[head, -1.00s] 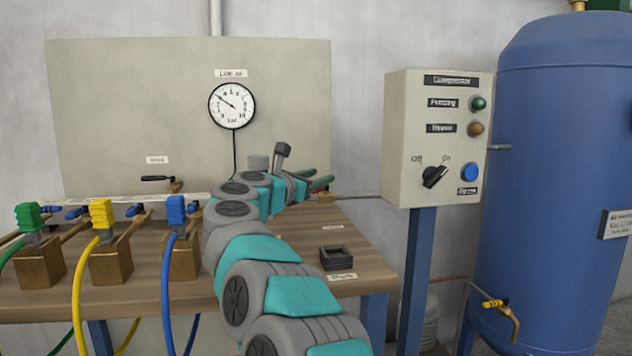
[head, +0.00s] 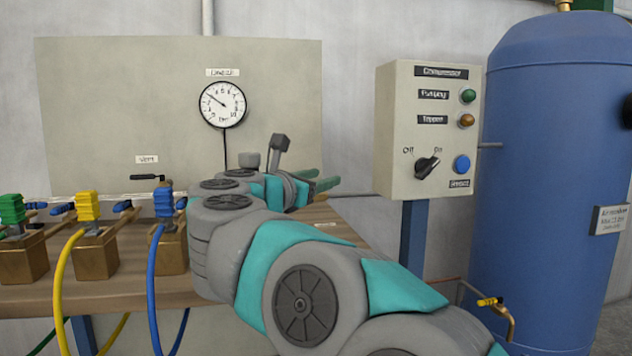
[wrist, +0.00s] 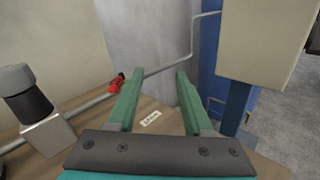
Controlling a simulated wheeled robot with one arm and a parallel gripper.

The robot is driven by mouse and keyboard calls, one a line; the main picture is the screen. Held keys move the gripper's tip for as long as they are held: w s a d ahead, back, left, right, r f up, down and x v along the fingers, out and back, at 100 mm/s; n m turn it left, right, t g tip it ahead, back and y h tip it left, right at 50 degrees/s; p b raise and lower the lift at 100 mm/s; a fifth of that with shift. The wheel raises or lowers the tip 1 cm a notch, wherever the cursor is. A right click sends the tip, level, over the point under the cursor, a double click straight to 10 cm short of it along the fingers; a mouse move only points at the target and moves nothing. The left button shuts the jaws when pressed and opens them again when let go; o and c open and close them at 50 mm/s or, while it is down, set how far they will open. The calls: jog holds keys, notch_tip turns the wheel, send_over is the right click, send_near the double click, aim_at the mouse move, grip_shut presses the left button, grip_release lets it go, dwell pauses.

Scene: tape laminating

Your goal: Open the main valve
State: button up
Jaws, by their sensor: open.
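A small red-handled valve (wrist: 118,82) sits on the grey pipe at the back edge of the bench in the wrist view. It looks like the main valve. A white label (wrist: 150,119) lies on the bench in front of it, its text too small to read surely. My gripper (wrist: 156,82) is open and empty, with its two green fingers apart. The red handle is just left of the left fingertip, apparently beyond it. In the head view my gripper (head: 322,185) reaches over the back of the bench, and the red valve is hidden.
A gauge (head: 222,104) hangs on the back panel. The compressor box (head: 400,150) and blue tank (head: 550,170) stand at the right. A pipe (wrist: 95,103) runs along the wall.

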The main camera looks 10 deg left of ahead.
jog(key=shift+s+d+r, duration=0.1)
jog(key=shift+s+d, duration=0.15)
jog(key=shift+s, duration=0.3)
jog(key=shift+s+d+r, duration=0.1)
jog(key=shift+s+d, duration=0.15)
jog(key=shift+s, duration=0.3)
jog(key=shift+f, duration=0.1)
